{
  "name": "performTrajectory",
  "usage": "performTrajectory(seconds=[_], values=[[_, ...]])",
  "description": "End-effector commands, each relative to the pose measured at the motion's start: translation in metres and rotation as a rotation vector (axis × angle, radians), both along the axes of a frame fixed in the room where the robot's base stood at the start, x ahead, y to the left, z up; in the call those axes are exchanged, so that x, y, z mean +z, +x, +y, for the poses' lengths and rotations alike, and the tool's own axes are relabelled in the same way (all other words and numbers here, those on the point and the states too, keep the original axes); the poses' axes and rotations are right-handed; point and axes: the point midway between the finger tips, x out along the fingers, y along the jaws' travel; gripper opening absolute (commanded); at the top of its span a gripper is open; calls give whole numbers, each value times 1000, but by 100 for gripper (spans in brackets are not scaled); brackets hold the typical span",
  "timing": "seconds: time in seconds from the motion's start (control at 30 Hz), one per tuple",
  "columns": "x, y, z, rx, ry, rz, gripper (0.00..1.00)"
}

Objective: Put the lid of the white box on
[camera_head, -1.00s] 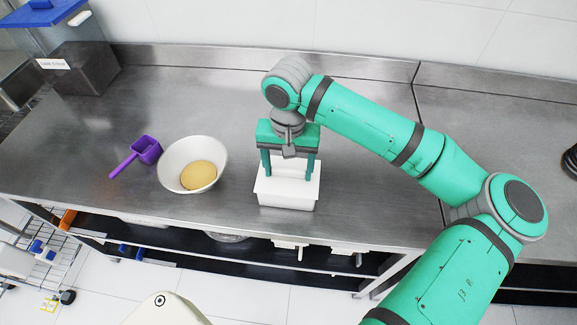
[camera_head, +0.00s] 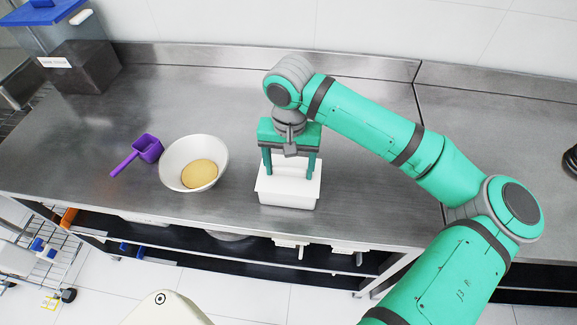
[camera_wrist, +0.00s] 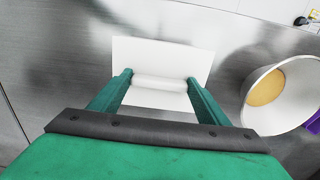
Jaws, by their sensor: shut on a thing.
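The white box (camera_head: 288,202) stands on the steel counter, a little right of the middle of it in the head view. Its flat white lid (camera_head: 288,187) lies level at the top of the box; I cannot tell whether it is fully seated. My gripper (camera_head: 289,176) points down over the box and is shut on the lid's raised handle. In the wrist view, my gripper (camera_wrist: 160,80) has one finger at each end of the ridge-like handle on the lid (camera_wrist: 160,52). The lid hides the inside of the box, and most of the box in the wrist view.
A white bowl (camera_head: 168,158) with a round yellowish mass (camera_head: 199,173) stands just left of the box. A purple scoop (camera_head: 147,149) lies further left. A dark block (camera_head: 82,68) stands at the back left. The counter (camera_head: 365,200) is clear right of the box.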

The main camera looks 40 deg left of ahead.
Motion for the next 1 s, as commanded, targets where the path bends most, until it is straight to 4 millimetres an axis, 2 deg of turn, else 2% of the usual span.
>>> performTrajectory(seconds=[0.6, 0.63, 0.7, 1.0], values=[[0, -1, 0, 1, -1, 1, 48], [0, -1, 0, 1, -1, 1, 77], [0, -1, 0, 1, -1, 1, 91], [1, -1, 1, 1, 0, 0, 91]])
